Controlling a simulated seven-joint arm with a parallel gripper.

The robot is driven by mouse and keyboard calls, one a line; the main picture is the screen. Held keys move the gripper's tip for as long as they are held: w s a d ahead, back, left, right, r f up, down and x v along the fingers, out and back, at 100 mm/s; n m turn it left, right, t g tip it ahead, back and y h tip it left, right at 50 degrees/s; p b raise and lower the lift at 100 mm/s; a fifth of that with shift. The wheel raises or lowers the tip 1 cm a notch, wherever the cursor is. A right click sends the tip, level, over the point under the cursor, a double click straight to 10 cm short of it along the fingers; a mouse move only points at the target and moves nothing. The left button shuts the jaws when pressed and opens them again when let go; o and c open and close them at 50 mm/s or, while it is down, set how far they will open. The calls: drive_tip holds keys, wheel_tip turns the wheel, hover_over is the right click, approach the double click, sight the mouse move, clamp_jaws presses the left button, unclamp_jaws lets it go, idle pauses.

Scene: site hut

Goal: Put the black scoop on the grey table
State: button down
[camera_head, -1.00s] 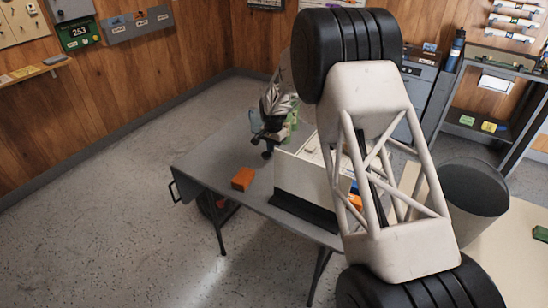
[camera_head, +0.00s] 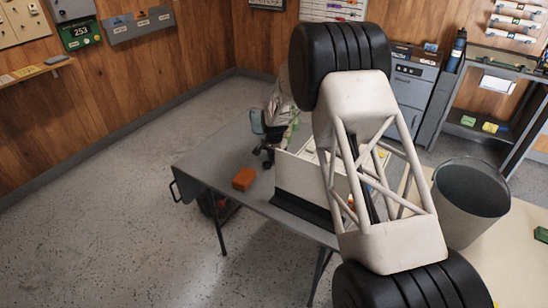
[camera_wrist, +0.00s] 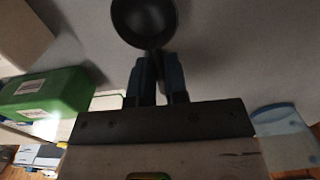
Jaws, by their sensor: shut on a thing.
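The black scoop (camera_wrist: 145,20) shows its round bowl at the top of the wrist view. My gripper (camera_wrist: 159,65) is shut on it, with its two dark blue fingers just behind the bowl. The grey table (camera_wrist: 225,60) fills the background beneath the scoop. In the head view the grey table (camera_head: 215,160) stands in the middle, and the gripper end is a small dark shape over its far part, partly hidden by my arm. I cannot tell whether the scoop touches the tabletop.
An orange block (camera_head: 243,179) lies on the table's near left. A white box (camera_head: 302,176) stands right of it. A green box (camera_wrist: 45,95) and a pale blue container (camera_wrist: 285,135) flank my gripper. A grey bucket (camera_head: 468,205) stands at right. The table's left part is clear.

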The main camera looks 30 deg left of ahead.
drive_tip(key=shift+f, duration=0.2)
drive_tip(key=c, duration=1.1)
unclamp_jaws()
drive_tip(key=shift+c, duration=0.2)
drive_tip(key=shift+r, duration=0.1)
wheel_tip(320, 180, up, 12)
drive_tip(key=shift+r, duration=0.1)
drive_tip(key=shift+d, duration=0.1)
idle(0.4)
